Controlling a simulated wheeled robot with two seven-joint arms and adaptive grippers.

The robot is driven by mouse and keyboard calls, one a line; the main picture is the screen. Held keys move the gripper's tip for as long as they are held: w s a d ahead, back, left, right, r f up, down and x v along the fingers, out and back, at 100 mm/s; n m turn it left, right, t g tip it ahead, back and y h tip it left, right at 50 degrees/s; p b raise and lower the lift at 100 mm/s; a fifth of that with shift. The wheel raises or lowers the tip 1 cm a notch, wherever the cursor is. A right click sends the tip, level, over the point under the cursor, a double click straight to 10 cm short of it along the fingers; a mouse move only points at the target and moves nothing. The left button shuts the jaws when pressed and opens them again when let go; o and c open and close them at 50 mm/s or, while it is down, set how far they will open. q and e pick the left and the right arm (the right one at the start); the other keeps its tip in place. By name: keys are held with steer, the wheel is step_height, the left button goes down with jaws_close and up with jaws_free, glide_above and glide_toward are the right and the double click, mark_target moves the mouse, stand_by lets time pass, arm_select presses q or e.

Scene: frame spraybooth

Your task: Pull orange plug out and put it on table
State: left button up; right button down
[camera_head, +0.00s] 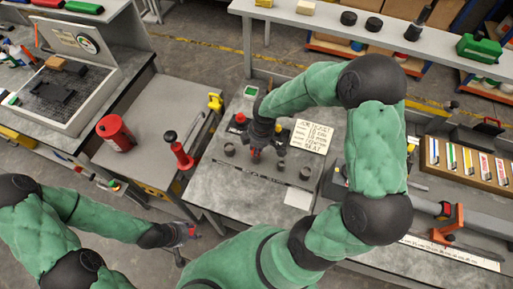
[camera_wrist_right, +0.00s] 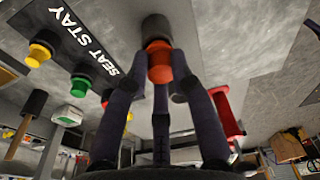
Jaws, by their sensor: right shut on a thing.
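The orange plug (camera_wrist_right: 159,62) is between the fingers of my right gripper (camera_wrist_right: 160,88) in the right wrist view. Its far end meets a dark round boss (camera_wrist_right: 156,27), and I see no gap between them. In the head view my right gripper (camera_head: 258,150) reaches down over the grey table (camera_head: 240,192), and the arm and fingers largely hide the plug there. My left gripper (camera_head: 189,231) is low, left of and in front of the table, away from the plug. Its fingers are too small to tell apart.
Yellow (camera_wrist_right: 40,54) and green (camera_wrist_right: 80,86) plugs stand beside a SEAT STAY label (camera_wrist_right: 85,38). A job ticket (camera_head: 311,136) and a white sheet (camera_head: 297,198) lie on the table. Left are a red can (camera_head: 116,133) and red-handled tool (camera_head: 182,153). The table's front is mostly clear.

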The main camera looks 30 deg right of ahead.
arm_select(q)
steer(key=shift+r+p, duration=1.55)
steer(key=shift+r, duration=0.15)
arm_select(e)
steer(key=shift+r, duration=2.1)
